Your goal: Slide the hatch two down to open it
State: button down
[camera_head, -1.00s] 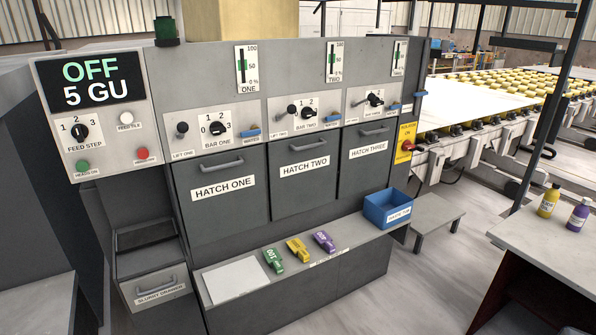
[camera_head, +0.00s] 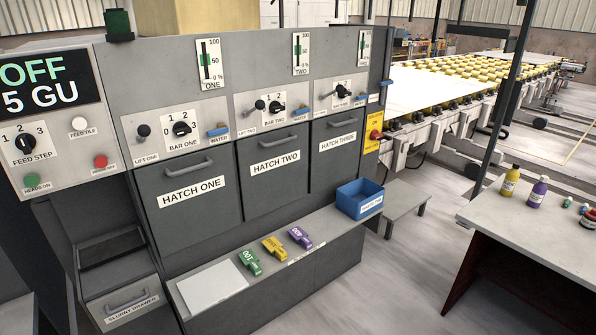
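Hatch two (camera_head: 273,193) is a dark grey panel in the middle of the machine front, labelled "HATCH TWO". Its bar handle (camera_head: 279,144) runs across near its top edge. The panel covers its opening, so it is shut. Hatch one (camera_head: 187,205) is on its left and hatch three (camera_head: 336,157) on its right, both also shut. My gripper is not in view, and nothing touches the handle.
Below the hatches a ledge holds a green block (camera_head: 250,262), a yellow block (camera_head: 274,246), a purple block (camera_head: 300,237) and a blue bin (camera_head: 360,198). A table (camera_head: 530,225) with bottles stands at the right. Floor shows between the table and machine.

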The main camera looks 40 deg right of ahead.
aim_at(273, 165)
jog(key=z, duration=1.25)
jog(key=i, duration=0.55)
jog(key=u, duration=0.1)
jog(key=k, duration=0.55)
jog(key=u, duration=0.2)
jog(key=i, duration=0.3)
jog(key=z, duration=0.1)
